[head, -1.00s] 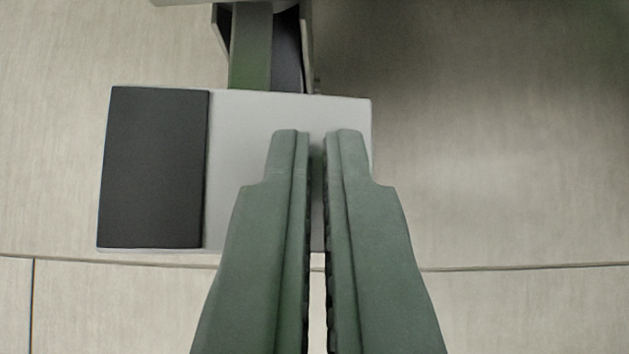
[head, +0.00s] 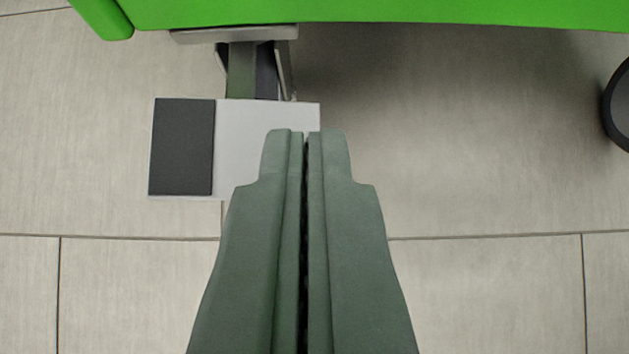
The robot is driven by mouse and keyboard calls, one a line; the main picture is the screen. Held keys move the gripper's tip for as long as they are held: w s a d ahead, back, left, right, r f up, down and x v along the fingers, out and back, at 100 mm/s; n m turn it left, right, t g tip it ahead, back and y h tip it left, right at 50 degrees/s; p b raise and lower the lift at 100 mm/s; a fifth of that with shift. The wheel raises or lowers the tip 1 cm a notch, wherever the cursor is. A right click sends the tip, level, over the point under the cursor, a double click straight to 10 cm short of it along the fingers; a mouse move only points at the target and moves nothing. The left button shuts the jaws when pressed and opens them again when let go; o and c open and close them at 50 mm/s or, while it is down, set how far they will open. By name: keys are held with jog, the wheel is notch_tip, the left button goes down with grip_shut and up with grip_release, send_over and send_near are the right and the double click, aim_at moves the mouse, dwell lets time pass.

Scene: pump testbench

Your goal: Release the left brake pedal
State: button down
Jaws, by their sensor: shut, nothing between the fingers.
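The brake pedal plate (head: 248,142) is light grey, at the upper left of centre in the head view. A dark pad (head: 182,147) covers its left part. A dark arm (head: 252,70) runs from the plate's far edge to a bracket (head: 235,34). My gripper (head: 305,132) is shut and empty. Its green-grey fingers overlap the plate's lower right part in the picture. I cannot tell whether the fingertips touch the plate, and they hide part of it.
A bright green housing (head: 380,12) spans the top edge above the bracket. A dark round object (head: 617,105) is cut off at the right edge. The tiled floor (head: 480,170) is clear to the right of the plate.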

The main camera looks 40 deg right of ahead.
jog(key=v, duration=0.7)
jog(key=shift+s+d+r, duration=0.15)
jog(key=shift+s, duration=0.2)
